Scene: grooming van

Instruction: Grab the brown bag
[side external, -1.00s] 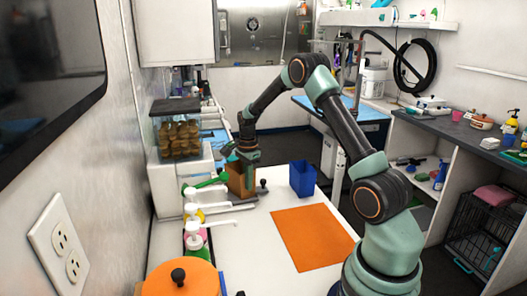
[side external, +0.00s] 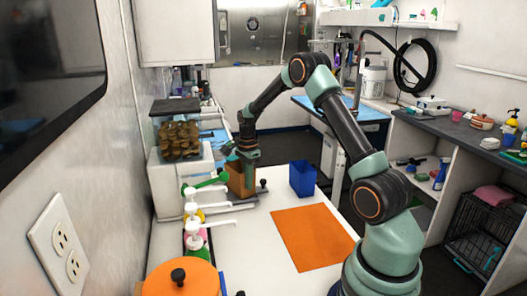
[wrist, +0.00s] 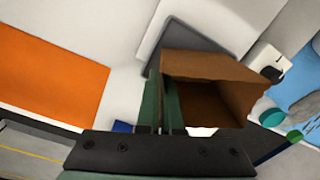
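My gripper (side external: 246,158) points down at the bag's top edge. In the wrist view, the two green fingers of my gripper (wrist: 164,100) are close together, one on each side of the bag's near wall, and look shut on it. The lower part of the wall between the fingers is hidden.
A blue box (side external: 302,179) stands right of the bag. An orange mat (side external: 312,237) lies in front, with clear counter around it. Pump bottles (side external: 195,240) line the left side. A treat jar (side external: 179,138) sits atop the dispenser. A grey plate (wrist: 195,48) lies by the bag.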

